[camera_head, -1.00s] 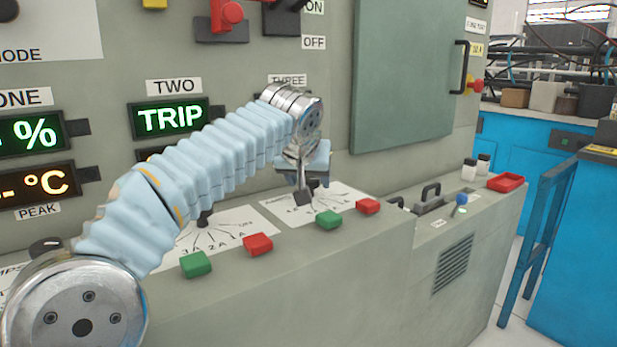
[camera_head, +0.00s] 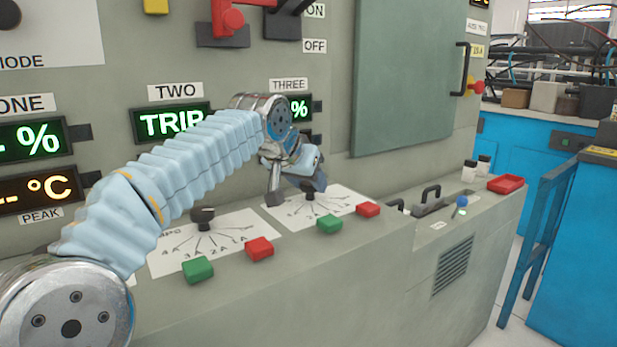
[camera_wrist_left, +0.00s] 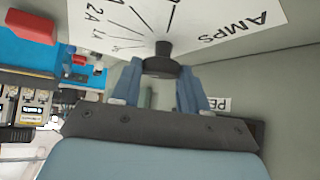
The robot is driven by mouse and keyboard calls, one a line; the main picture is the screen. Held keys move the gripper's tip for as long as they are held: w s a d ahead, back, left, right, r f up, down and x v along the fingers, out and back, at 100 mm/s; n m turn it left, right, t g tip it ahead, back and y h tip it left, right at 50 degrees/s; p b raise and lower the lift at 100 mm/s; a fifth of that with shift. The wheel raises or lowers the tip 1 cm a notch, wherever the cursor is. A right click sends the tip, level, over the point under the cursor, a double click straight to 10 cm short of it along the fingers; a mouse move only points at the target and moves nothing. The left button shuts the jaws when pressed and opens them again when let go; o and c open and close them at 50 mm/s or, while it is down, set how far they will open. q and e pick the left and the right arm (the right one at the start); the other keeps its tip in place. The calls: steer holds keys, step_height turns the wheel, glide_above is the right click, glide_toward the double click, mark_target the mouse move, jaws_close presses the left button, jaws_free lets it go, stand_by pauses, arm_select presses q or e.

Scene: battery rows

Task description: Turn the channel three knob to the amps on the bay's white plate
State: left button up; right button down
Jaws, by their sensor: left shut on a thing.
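The white plate (camera_head: 345,197) of channel three lies on the sloping bay ledge under the THREE label (camera_head: 289,85), with printed scale lines. Its black knob (camera_head: 310,191) stands on the plate, partly hidden by my gripper in the head view. My left gripper (camera_head: 292,193) reaches down over it, tilted, with its fingers at the knob. In the left wrist view the knob (camera_wrist_left: 161,66) sits between the two blue-grey fingertips, which are shut on it. AMPS lettering (camera_wrist_left: 235,27) and fanned scale lines show on the plate there. My right gripper is out of view.
A green button (camera_head: 329,224) and a red button (camera_head: 368,209) sit in front of the plate. Channel two's knob (camera_head: 203,216) stands to the left, under my arm. A grey handle (camera_head: 431,196) and a red tray (camera_head: 505,184) are further right on the ledge.

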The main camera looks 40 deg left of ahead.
arm_select(q)
steer(key=shift+a+m+h+p, duration=0.15)
steer(key=shift+m+h+p, duration=0.3)
steer(key=shift+m+h, duration=0.55)
steer(key=o, duration=1)
steer(key=p+v, duration=0.1)
steer(key=v, duration=1.3)
steer(key=shift+p, duration=0.35)
steer(key=shift+f, duration=0.2)
